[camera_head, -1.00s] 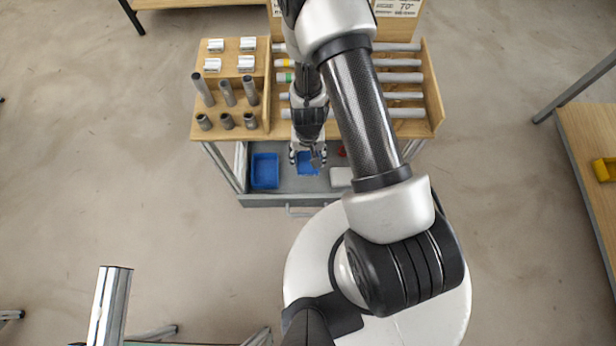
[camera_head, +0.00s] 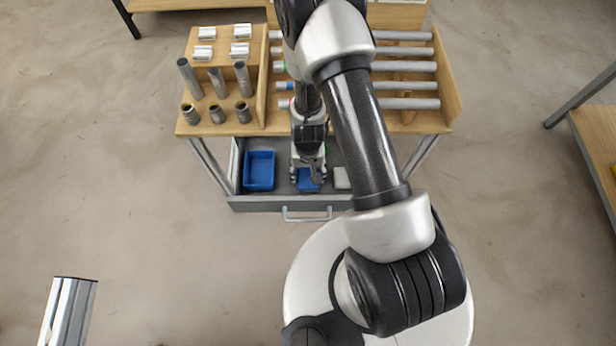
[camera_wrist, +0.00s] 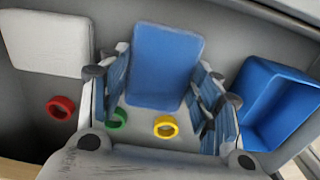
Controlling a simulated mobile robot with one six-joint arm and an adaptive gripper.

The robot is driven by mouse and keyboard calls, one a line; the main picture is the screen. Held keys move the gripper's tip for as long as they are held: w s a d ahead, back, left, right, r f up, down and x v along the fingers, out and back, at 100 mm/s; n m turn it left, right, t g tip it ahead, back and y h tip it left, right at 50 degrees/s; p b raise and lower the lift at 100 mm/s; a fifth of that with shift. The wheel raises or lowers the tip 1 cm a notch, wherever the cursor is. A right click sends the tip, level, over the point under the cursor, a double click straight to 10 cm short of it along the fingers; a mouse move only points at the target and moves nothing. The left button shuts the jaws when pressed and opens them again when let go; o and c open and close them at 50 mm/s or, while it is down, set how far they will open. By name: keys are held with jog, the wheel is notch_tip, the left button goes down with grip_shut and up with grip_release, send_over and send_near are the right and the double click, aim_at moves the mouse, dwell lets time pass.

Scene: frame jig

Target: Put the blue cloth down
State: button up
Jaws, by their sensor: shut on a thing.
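The blue cloth (camera_wrist: 167,62) is a flat folded rectangle in the middle of the wrist view. My gripper (camera_wrist: 160,88) is shut on it, with one finger at each side; blue also shows along the inner sides of both fingers. In the head view my gripper (camera_head: 308,174) points down over the open grey drawer (camera_head: 280,204), and the blue cloth (camera_head: 308,184) shows at its fingertips. I cannot tell whether the cloth touches the drawer floor.
A blue tray (camera_head: 259,171) and a white block (camera_head: 341,178) flank the cloth in the drawer. Red (camera_wrist: 60,108), green (camera_wrist: 117,118) and yellow (camera_wrist: 166,126) rings lie near my gripper. Tubes stand and lie on the wooden rack (camera_head: 220,128) above the drawer.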

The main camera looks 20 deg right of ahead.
jog(key=shift+f, duration=0.6)
jog(key=shift+r, duration=0.15)
jog(key=o, duration=0.5)
jog(key=shift+f+b, duration=0.2)
jog(key=shift+b, duration=0.1)
jog(key=o, duration=0.4)
jog(key=shift+o, duration=0.2)
jog(key=shift+r, duration=0.1)
